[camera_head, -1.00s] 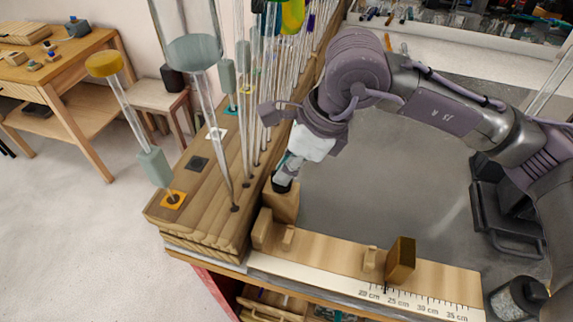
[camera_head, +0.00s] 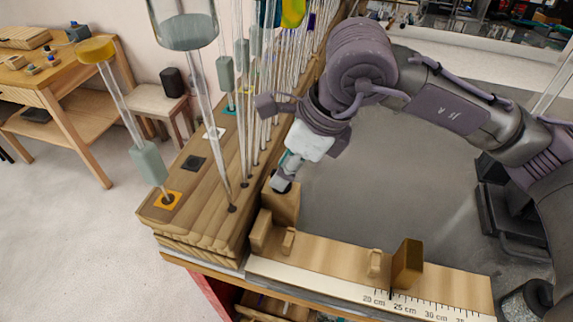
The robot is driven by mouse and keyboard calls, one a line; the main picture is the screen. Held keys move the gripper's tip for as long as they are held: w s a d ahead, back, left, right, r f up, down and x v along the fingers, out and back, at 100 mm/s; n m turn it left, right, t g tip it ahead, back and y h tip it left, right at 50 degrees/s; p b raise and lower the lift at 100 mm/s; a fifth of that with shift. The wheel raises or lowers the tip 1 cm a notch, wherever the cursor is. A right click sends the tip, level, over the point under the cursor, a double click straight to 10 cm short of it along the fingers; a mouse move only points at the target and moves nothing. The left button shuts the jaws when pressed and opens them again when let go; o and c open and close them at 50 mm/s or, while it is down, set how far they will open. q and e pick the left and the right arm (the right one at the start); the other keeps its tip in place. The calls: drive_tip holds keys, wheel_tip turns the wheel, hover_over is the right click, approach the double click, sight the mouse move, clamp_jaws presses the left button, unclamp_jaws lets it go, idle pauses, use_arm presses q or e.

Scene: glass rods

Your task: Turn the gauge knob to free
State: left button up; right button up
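The wooden gauge (camera_head: 330,252) lies along the front edge, with a white centimetre scale (camera_head: 335,284) below it. A brown slider block (camera_head: 407,264) stands near the 25 cm mark, beside a small wooden peg (camera_head: 375,262). At the gauge's left end is a taller wooden block (camera_head: 284,206). My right gripper (camera_head: 281,181) points down at the top of this block. A small dark part shows there; I cannot tell whether it is the knob or a fingertip. The fingers are too small and hidden to read. My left gripper is out of view.
A wooden rack (camera_head: 205,215) of upright glass rods stands close left of my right gripper. A wooden table (camera_head: 50,85) and stool (camera_head: 160,105) stand farther left. Grey surface right of the rack is clear.

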drive_tip(key=v, duration=1.2)
drive_tip(key=shift+a, duration=0.1)
